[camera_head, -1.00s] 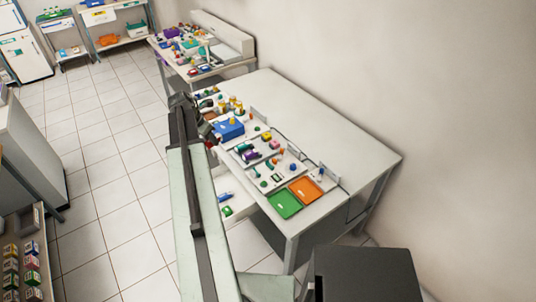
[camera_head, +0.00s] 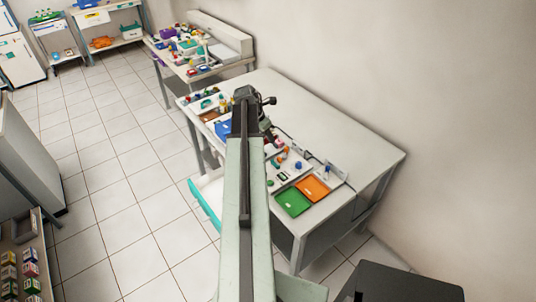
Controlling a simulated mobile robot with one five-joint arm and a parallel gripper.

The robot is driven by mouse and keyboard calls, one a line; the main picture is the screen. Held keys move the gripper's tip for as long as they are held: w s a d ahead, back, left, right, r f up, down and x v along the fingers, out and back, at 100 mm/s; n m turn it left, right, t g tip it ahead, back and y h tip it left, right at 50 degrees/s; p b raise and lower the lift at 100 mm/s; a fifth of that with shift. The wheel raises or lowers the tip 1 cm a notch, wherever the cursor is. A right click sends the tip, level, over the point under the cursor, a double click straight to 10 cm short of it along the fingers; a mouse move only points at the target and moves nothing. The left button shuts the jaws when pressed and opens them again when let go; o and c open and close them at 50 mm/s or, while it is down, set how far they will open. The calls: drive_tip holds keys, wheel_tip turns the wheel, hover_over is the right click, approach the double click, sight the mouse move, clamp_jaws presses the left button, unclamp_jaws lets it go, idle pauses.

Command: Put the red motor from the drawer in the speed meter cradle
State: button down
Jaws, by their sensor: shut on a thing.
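My gripper (camera_head: 267,124) is over the long white table, near the middle of its row of parts. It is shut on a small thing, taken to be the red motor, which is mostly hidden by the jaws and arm. The open drawer (camera_head: 206,203), white with a teal front, sticks out from the table's left side. My arm hides part of it. I cannot pick out the speed meter cradle for certain.
A green tray (camera_head: 293,202) and an orange tray (camera_head: 313,188) lie at the table's near end. A blue box (camera_head: 223,129) is left of my gripper. The right side of the white table (camera_head: 330,125) is clear. A second cluttered bench stands behind.

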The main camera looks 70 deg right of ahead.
wheel_tip(320, 180, down, 16)
drive_tip(key=b, duration=1.4)
drive_tip(key=shift+d+f+b, duration=0.15)
drive_tip(key=shift+f+b, duration=0.05)
drive_tip(key=shift+b, duration=0.1)
drive_tip(key=shift+w, duration=0.1)
drive_tip(key=c, duration=1.1)
unclamp_jaws()
drive_tip(key=shift+o, duration=0.2)
drive_tip(key=p+v, duration=0.7)
drive_tip(key=shift+r, duration=0.3)
